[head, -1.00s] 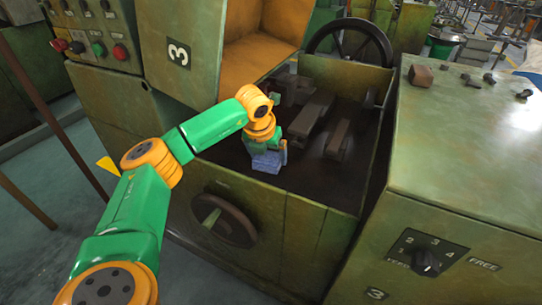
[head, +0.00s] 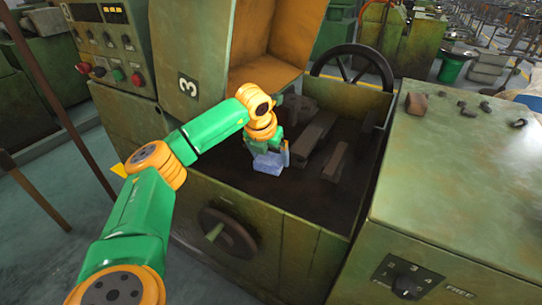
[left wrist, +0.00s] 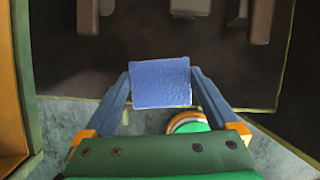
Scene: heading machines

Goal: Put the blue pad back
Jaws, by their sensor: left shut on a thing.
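The blue pad (head: 268,163) is in my left gripper (head: 270,152), over the dark open bed of the machine marked 3. In the left wrist view, the pad (left wrist: 160,82) fills the space between the two fingers of the left gripper (left wrist: 160,78). Each finger touches one side of it. Whether the pad's underside touches anything is hidden. My right gripper is not in view.
Dark metal bars (head: 313,131) and blocks lie in the machine bed, right of my gripper. The green front wall (head: 290,235) stands close below my arm. A green cabinet (head: 445,180) with small parts on top is at the right. An open orange-lined cover (head: 262,62) stands behind.

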